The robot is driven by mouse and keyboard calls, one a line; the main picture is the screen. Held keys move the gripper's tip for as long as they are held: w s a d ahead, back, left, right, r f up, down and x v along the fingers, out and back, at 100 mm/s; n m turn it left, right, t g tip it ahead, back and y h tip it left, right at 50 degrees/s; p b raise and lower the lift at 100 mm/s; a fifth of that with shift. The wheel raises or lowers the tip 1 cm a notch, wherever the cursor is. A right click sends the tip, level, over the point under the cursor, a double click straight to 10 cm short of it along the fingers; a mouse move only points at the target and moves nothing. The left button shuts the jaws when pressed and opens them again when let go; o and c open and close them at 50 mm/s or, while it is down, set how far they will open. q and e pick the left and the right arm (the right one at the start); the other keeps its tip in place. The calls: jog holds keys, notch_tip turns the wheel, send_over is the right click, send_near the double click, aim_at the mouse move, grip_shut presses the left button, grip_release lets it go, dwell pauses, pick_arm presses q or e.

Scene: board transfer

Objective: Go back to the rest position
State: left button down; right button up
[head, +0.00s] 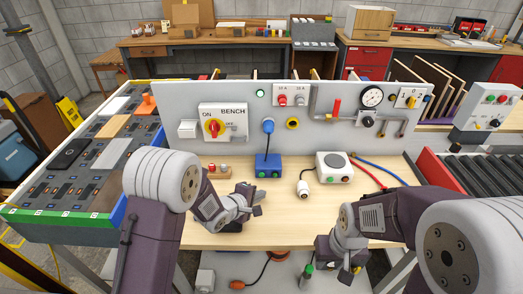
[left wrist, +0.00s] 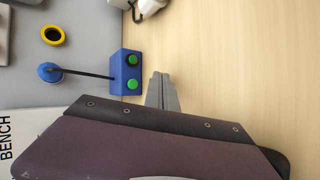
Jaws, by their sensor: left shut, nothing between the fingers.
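My left gripper (head: 256,198) hangs over the front middle of the pale wooden bench top (head: 293,237), in front of the blue box with green buttons (head: 262,167). In the left wrist view its fingers (left wrist: 161,78) are together and empty, to the right of the blue box (left wrist: 126,72) in that picture and apart from it. My right gripper (head: 350,266) is low at the front edge of the bench. Its fingers are small and partly hidden by the arm, so I cannot tell whether they are open.
An upright grey panel (head: 340,130) carries a BENCH switch (head: 223,122), a gauge (head: 372,96) and pipes. A white box (head: 333,167) with a cable stands on the bench.

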pick_arm(q)
jog(key=w+a+r+n+t+y+p, duration=0.1)
jog(key=a+r+t+y+p, duration=0.15)
jog(key=a+r, duration=0.8)
jog(key=s+a+f+m+g+y, duration=0.1)
jog(key=s+a+f+m+g, duration=0.1)
jog(key=s, duration=0.6)
jog(key=s+a+f+m+g+y, duration=0.1)
jog(key=s+a+f+m+g, duration=0.1)
jog(key=s+m+g, duration=0.3)
jog(key=s+a+f+m+g+y, duration=0.1)
jog(key=s+a+f+m+g, duration=0.1)
jog(key=s+m, duration=0.4)
jog(key=s+f+g, duration=0.1)
jog(key=s+g, duration=0.1)
jog(key=s, duration=0.3)
jog(key=shift+s+a+y, duration=0.3)
jog(key=shift+y, duration=0.05)
pick_arm(e)
notch_tip(320, 180, up, 3)
jog(key=shift+f, duration=0.1)
jog(key=shift+o, duration=0.2)
